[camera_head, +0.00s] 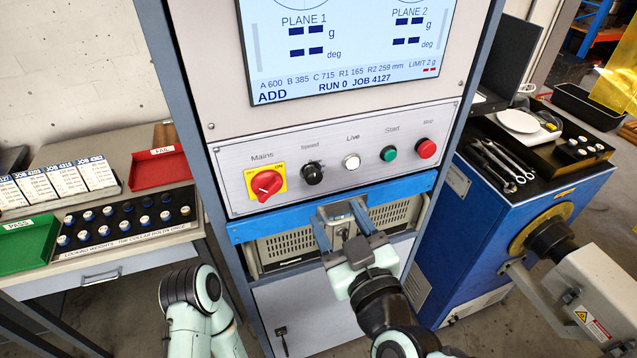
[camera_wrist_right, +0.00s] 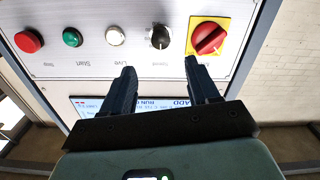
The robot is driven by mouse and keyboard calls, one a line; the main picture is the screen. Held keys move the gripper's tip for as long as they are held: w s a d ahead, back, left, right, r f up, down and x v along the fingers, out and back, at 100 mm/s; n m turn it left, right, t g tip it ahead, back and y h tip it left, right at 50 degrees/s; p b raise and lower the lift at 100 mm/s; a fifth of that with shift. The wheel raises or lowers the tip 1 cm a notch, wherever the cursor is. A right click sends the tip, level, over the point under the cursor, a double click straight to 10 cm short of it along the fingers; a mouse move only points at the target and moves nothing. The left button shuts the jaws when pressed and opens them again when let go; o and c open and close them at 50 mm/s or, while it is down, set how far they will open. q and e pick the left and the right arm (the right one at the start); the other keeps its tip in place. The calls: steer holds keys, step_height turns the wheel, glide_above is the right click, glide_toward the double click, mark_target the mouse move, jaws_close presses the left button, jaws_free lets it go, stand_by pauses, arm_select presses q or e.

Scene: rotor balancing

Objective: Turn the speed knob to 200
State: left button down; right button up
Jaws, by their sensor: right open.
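The speed knob (camera_head: 313,173) is a small black round knob with a light mark, on the grey control panel (camera_head: 235,165) between the red mains switch (camera_head: 266,184) and the white Live button (camera_head: 351,161). It also shows in the right wrist view (camera_wrist_right: 160,37), ahead of the fingers. My right gripper (camera_head: 338,211) is open and empty, below the knob in the head view, in front of the blue strip. Its two dark fingers (camera_wrist_right: 159,74) point toward the panel, apart from the knob. The scale around the knob is too small to read. My left gripper is out of view.
The green Start button (camera_head: 388,154) and red Stop button (camera_head: 426,148) lie to the right of the knob. A screen (camera_head: 345,50) above reads "RUN 0 JOB 4127". A table (camera_head: 130,250) with trays stands left; a blue cabinet (camera_head: 500,225) with tools stands right.

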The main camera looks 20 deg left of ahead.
mark_target(315, 178)
steer(key=x, duration=1)
steer(key=shift+a, duration=0.1)
steer(key=shift+b, duration=0.3)
steer(key=c, duration=1)
